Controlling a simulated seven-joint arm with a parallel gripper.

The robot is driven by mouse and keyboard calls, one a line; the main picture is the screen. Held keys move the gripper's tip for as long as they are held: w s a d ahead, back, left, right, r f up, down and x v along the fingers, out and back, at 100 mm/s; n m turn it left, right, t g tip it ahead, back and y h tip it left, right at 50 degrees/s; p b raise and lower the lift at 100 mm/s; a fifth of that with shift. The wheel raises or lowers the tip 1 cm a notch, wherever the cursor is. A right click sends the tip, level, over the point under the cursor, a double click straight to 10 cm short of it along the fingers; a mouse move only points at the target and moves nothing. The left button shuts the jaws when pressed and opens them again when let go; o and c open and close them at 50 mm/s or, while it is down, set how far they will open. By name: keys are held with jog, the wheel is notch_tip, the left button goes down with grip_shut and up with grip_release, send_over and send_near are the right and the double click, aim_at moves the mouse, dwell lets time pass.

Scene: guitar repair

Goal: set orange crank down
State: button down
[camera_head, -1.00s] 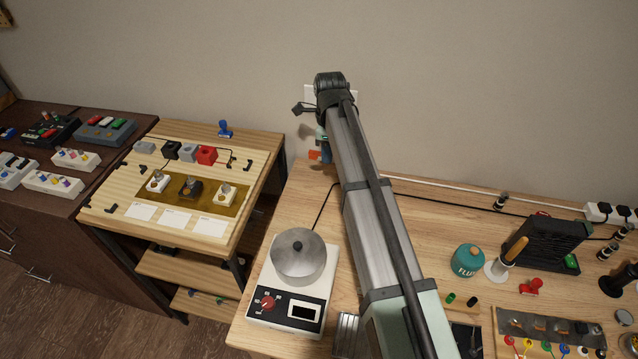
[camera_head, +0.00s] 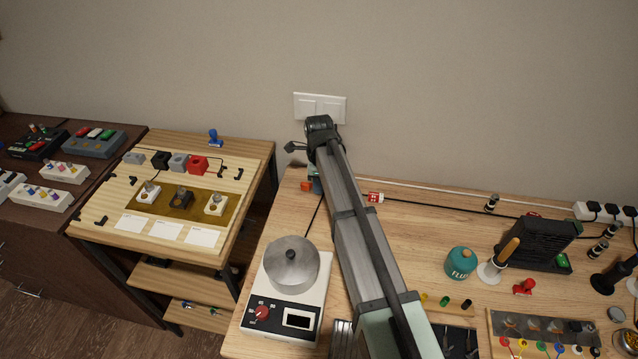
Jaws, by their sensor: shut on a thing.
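The orange crank (camera_head: 306,186) shows as a small orange patch at the back left corner of the wooden workbench (camera_head: 420,240). It is just below the far end of my arm. My gripper (camera_head: 312,180) is pointed down there, mostly hidden behind my own arm links. It is shut on the orange crank. The fingertips and most of the crank are hidden, so I cannot tell whether the crank touches the bench top.
A white heater with a metal pot (camera_head: 291,262) stands front left on the bench. A blue crank (camera_head: 213,137) stands at the back of the side table (camera_head: 120,185). A red and white switch (camera_head: 375,197) lies right of my arm. A teal flux tin (camera_head: 460,263) stands further right.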

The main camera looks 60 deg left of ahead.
jog(key=shift+f, duration=0.1)
jog(key=c, duration=1.1)
grip_release()
notch_tip(320, 180, up, 12)
jog(key=shift+r, duration=0.1)
